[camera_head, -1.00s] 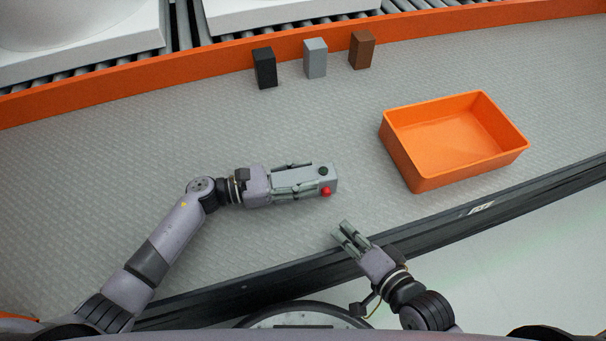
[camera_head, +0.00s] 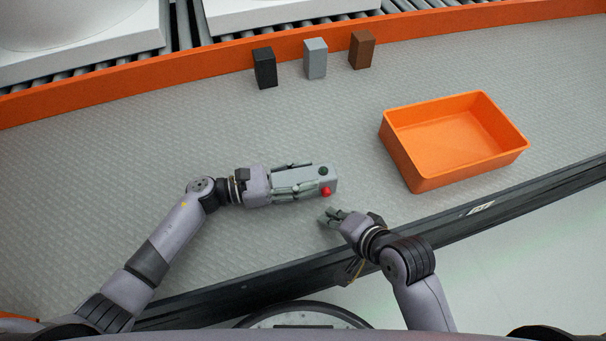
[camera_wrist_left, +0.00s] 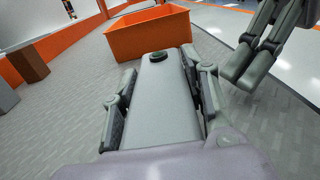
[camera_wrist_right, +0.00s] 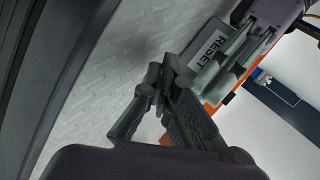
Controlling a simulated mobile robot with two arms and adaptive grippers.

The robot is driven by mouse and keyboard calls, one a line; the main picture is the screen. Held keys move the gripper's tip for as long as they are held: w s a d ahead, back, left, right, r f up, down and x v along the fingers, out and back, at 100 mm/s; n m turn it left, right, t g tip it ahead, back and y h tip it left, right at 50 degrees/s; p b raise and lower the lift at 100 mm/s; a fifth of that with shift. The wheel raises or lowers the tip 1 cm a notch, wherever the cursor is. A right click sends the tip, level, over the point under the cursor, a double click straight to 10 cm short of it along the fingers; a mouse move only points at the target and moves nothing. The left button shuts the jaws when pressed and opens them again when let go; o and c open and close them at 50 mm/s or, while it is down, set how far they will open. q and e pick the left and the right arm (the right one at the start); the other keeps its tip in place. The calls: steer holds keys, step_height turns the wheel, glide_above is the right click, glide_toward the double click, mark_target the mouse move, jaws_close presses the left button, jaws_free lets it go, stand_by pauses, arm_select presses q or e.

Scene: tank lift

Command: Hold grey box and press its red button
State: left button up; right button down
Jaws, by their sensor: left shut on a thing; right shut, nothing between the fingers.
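The grey box (camera_head: 318,174) has a red button (camera_head: 326,191) on its side facing the table's front edge and a dark round button (camera_head: 323,170) on top. My left gripper (camera_head: 296,181) is shut on the box, one finger along each side, as the left wrist view (camera_wrist_left: 160,110) also shows. My right gripper (camera_head: 328,217) is shut and empty, just in front of the red button and apart from it. In the right wrist view, the box (camera_wrist_right: 208,50) shows the word RESET behind my right fingers (camera_wrist_right: 165,80); the red button is not visible there.
An orange bin (camera_head: 455,140) stands open and empty to the right. A black block (camera_head: 265,68), a grey block (camera_head: 315,58) and a brown block (camera_head: 361,50) stand along the orange rail (camera_head: 215,55) at the back. The middle of the table is clear.

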mark_target(334, 239)
steer(key=shift+w+a, duration=0.15)
steer(key=shift+w, duration=0.6)
steer(key=shift+w+a, duration=0.15)
steer(key=shift+w, duration=0.65)
steer(key=shift+w+a, duration=0.1)
steer(key=shift+w, duration=0.25)
arm_select(q)
steer(key=shift+s, duration=0.1)
stand_by(0.3)
arm_select(e)
steer(key=shift+s, duration=0.5)
steer(key=shift+s+d, duration=0.25)
steer(key=shift+s, duration=0.7)
steer(key=shift+s+d, duration=0.3)
steer(key=shift+s, duration=0.7)
steer(key=shift+s+d, duration=0.25)
steer(key=shift+s, duration=0.7)
